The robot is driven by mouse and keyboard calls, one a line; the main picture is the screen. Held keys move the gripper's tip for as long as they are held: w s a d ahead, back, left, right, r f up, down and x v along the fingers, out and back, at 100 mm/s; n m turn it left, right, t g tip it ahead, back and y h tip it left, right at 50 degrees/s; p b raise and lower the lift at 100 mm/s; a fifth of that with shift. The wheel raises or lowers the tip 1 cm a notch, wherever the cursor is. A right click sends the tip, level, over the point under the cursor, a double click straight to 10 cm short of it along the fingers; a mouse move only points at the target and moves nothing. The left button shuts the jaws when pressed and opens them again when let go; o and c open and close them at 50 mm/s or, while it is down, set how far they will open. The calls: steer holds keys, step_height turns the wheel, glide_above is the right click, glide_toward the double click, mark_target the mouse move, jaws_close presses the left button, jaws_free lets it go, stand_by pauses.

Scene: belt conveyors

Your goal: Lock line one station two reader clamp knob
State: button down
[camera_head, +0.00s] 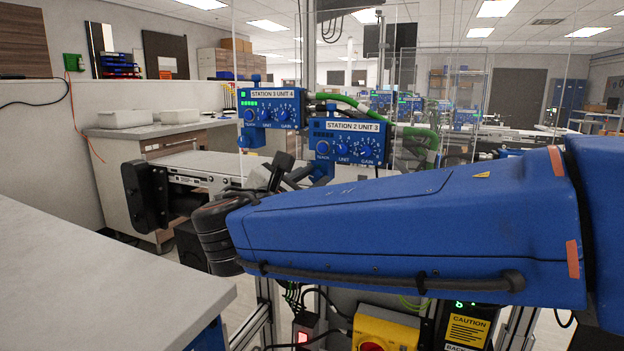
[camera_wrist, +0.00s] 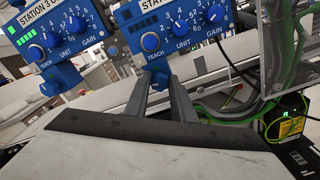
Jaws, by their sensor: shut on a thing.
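The station 2 reader is a blue box (camera_head: 348,142) labelled "STATION 2 UNIT 3", with TEACH, UNIT and GAIN dials on its front. It also shows at the top of the wrist view (camera_wrist: 168,28). A blue clamp knob (camera_wrist: 159,66) sits below its left part. My gripper (camera_wrist: 161,80) reaches up from below, with its two grey fingers on either side of this knob and shut on it. In the head view my gripper (camera_head: 302,171) is just left of and below the box, partly hidden by my blue arm. The knob's turn position cannot be made out.
A similar blue reader (camera_head: 271,107), labelled "STATION 3 UNIT 4", stands close on the left. Green cables (camera_head: 418,134) run behind and to the right. A conveyor (camera_head: 205,165) lies behind my gripper. A pale worktop (camera_head: 85,285) fills the lower left.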

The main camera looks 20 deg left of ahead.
steer(key=m, duration=1.1)
steer(key=shift+f, duration=0.1)
steer(key=shift+m, duration=1.9)
steer(key=c, duration=1.5)
jaws_free()
steer(key=shift+s, duration=0.1)
steer(key=s, duration=1.1)
steer(key=s+a, duration=0.1)
steer(key=s, duration=0.5)
steer(key=shift+s+a, duration=0.1)
steer(key=shift+s, duration=0.05)
